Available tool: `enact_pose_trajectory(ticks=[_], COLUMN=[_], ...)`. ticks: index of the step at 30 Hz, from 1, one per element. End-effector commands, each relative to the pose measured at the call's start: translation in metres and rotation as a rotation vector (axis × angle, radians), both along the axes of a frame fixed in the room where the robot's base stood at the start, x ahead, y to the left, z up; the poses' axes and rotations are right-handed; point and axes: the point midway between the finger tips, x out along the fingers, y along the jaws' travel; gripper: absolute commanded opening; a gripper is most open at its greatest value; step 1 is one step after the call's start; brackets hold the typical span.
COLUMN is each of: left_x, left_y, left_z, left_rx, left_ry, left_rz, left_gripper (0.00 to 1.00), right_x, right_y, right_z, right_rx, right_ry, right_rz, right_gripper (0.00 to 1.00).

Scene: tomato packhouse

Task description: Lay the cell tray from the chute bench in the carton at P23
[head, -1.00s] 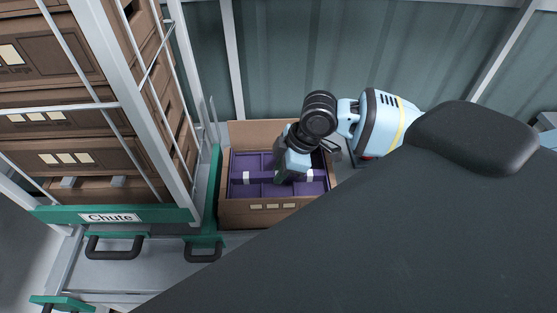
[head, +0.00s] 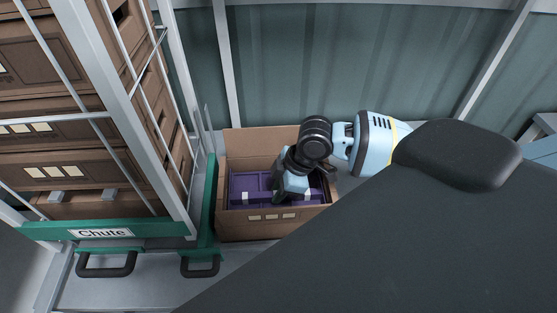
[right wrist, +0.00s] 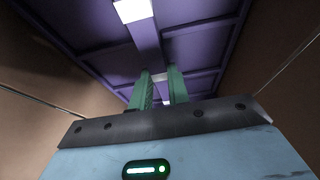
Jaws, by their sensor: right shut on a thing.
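The purple cell tray (head: 245,184) is inside an open brown carton (head: 240,227), low between its walls, and looks roughly level. I cannot tell whether it touches the carton's floor. My right gripper (head: 290,192) reaches into the carton from above and is shut on the tray's middle rib. In the right wrist view, the green fingers (right wrist: 162,88) close on the rib of the tray (right wrist: 195,52), with brown carton walls (right wrist: 45,70) on both sides. My arm hides part of the tray and the carton's right side. My left gripper is not in view.
A metal rack with a green sill and a "Chute" sign (head: 100,233) stands left of the carton, holding stacked brown cartons (head: 60,140). Its upright posts are close to the carton's left side. A corrugated wall (head: 370,60) is behind.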

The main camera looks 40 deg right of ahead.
Motion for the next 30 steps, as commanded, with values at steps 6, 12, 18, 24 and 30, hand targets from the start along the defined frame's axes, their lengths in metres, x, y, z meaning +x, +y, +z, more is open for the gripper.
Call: enact_pose_trajectory(ticks=[6, 12, 18, 24, 30], left_x=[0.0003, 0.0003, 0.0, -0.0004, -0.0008], left_y=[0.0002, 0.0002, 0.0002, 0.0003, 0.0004], left_z=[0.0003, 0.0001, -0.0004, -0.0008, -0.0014], left_rx=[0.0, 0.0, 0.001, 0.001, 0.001], left_ry=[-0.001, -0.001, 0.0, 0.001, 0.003], left_rz=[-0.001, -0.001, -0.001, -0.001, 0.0], left_gripper=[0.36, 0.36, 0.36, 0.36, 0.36], right_x=[-0.0001, -0.0002, -0.0003, -0.0004, -0.0004], right_y=[0.0001, 0.0001, 0.0002, 0.0001, 0.0001], right_z=[0.0001, -0.0005, -0.0031, -0.0058, -0.0083], right_rx=[0.0, 0.0, 0.0, 0.0, 0.0], right_ry=[0.0, 0.001, 0.001, 0.001, 0.001], right_rz=[0.0, 0.0, 0.0, 0.0, 0.0], right_gripper=[0.0, 0.0, 0.0, 0.0, 0.0])
